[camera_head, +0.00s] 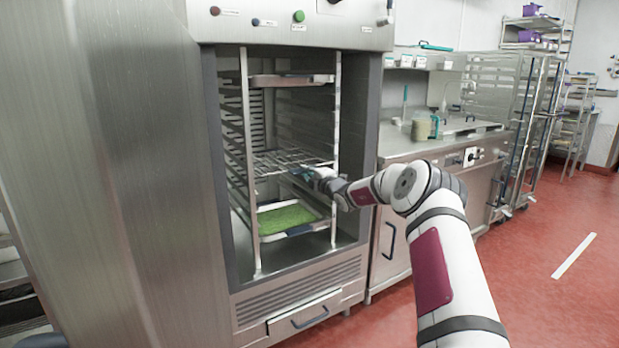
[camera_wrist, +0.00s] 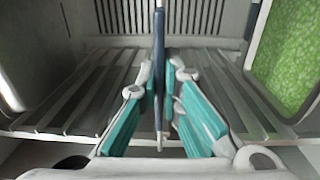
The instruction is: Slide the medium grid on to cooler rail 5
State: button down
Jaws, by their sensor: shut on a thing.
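The medium grid (camera_head: 283,162) is a wire rack lying level inside the open cooler (camera_head: 219,180), at about mid-height between its side rails. My gripper (camera_head: 311,174) is at the grid's front right part, at the cooler opening. In the wrist view the grid (camera_wrist: 159,45) appears edge-on as a thin upright bar. The teal fingers of my gripper (camera_wrist: 160,100) are closed on it from both sides. The side rails (camera_head: 235,130) run in a ladder up the left wall. I cannot tell which numbered rail the grid is at.
A tray with green contents (camera_head: 288,218) sits below the grid; it also shows in the wrist view (camera_wrist: 290,50). Another tray (camera_head: 290,80) is near the cooler's top. The front posts (camera_head: 248,160) stand close on both sides. A counter with a jug (camera_head: 421,128) is to the right.

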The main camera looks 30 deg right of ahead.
aim_at(300, 169)
jog(key=shift+w+r+b, duration=0.2)
jog(key=shift+w+b, duration=0.25)
jog(key=shift+w, duration=1.55)
jog(key=shift+w+f, duration=0.25)
jog(key=shift+w, duration=0.05)
jog(key=c, duration=1.7)
grip_release()
jog(key=o, duration=0.5)
jog(key=shift+f, duration=0.3)
jog(key=shift+r, duration=0.1)
jog(key=shift+s, duration=0.15)
